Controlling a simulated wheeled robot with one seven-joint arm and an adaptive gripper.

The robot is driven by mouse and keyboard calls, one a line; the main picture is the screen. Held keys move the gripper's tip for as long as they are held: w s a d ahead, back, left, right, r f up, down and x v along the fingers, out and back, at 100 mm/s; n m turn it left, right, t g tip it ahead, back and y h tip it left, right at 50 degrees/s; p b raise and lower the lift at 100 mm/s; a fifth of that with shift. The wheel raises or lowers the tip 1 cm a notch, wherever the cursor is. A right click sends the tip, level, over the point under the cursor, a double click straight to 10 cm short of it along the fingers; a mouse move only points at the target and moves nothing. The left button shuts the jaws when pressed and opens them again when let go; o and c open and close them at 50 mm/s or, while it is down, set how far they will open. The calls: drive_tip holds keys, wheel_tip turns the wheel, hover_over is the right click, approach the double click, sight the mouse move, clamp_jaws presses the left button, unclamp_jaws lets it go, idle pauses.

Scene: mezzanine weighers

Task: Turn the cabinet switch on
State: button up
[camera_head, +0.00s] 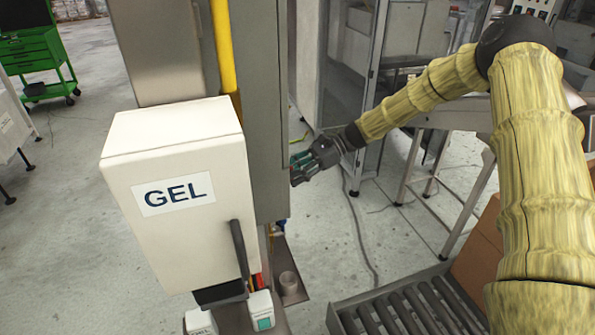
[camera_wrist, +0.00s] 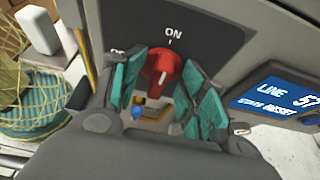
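The cabinet switch is a red rotary knob (camera_wrist: 164,66) on a dark plate (camera_wrist: 215,36) in the wrist view. "ON" is printed above it; a label at its upper left, seemingly "OFF", is partly hidden by a finger. A pale mark shows on the knob's face; I cannot tell its exact setting. My gripper (camera_wrist: 166,78) has its teal fingers on either side of the knob, apart, with narrow gaps beside it. In the head view my gripper (camera_head: 300,166) is at the right side of the grey cabinet (camera_head: 260,100); the switch is hidden there.
A roller conveyor (camera_head: 405,308) is at lower right. Open floor lies below my forearm.

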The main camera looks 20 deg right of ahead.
drive_tip(key=shift+d+f, duration=0.15)
drive_tip(key=shift+d, duration=0.3)
drive_tip(key=v, duration=1.2)
drive_tip(key=shift+w, duration=0.2)
drive_tip(key=shift+d+f, duration=0.1)
drive_tip(key=shift+f, duration=0.1)
